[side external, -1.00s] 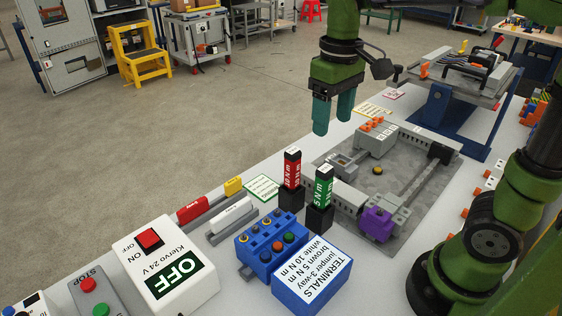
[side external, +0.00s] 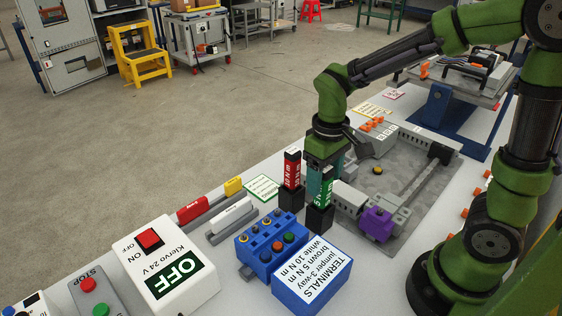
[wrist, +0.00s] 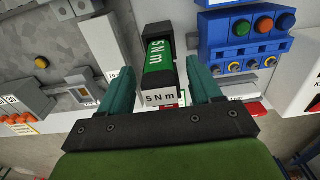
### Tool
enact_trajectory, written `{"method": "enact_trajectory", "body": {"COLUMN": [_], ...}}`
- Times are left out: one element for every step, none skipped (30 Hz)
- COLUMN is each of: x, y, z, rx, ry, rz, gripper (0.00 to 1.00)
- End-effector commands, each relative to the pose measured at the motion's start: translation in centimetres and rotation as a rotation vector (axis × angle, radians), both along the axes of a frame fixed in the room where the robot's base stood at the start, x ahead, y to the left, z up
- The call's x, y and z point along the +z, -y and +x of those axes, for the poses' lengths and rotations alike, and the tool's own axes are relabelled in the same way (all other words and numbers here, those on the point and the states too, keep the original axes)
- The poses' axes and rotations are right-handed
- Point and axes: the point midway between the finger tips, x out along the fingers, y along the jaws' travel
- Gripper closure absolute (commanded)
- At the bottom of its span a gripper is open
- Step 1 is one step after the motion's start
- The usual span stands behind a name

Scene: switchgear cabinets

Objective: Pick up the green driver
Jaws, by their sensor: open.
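The green driver (side external: 327,190), marked 5 N m, stands upright in a black holder beside the red driver (side external: 291,168). My gripper (side external: 319,188) is low over the green driver, pointing down, with its teal fingers open. In the wrist view the green driver (wrist: 159,58) shows between the two spread fingers of my gripper (wrist: 160,72), with a visible gap on each side. The side view does not clearly show contact, and my gripper hides part of the driver's top.
A blue terminal block (side external: 270,243) with coloured buttons and a blue labelled box (side external: 312,272) stand close in front. A grey plate with a purple block (side external: 378,223) lies to the right. The white OFF box (side external: 165,268) stands at the left.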

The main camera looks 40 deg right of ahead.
Motion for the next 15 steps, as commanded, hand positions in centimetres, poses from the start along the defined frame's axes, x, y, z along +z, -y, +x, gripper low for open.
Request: {"method": "enact_trajectory", "body": {"x": [-0.9, -1.3, -1.7, -2.0, -2.2, -2.4, -2.5, -2.5, -2.5, -2.5, -2.5, -2.5, -2.5, -2.5, -2.5], "y": [0.0, 0.0, 0.0, 0.0, 0.0, 0.0, 0.0, 0.0, 0.0, 0.0, 0.0, 0.0, 0.0, 0.0, 0.0], "z": [0.0, 0.0, 0.0, 0.0, 0.0, 0.0, 0.0, 0.0, 0.0, 0.0, 0.0, 0.0, 0.0, 0.0, 0.1], "rx": [0.001, 0.001, 0.001, 0.000, 0.000, 0.000, -0.001, -0.001, -0.001, -0.001, -0.001, -0.001, 0.000, 0.000, 0.000], "ry": [-0.006, -0.005, -0.004, -0.004, -0.003, -0.002, -0.001, -0.001, 0.000, 0.000, 0.000, 0.000, 0.000, 0.000, 0.000], "rz": [-0.001, -0.001, -0.001, 0.000, 0.000, 0.000, 0.000, 0.000, 0.000, 0.000, 0.000, 0.000, 0.000, 0.000, 0.000], "gripper": [0.36, 0.36, 0.36, 0.36, 0.36, 0.36, 0.36, 0.36, 0.36, 0.36, 0.36, 0.36, 0.36, 0.39, 0.45]}}
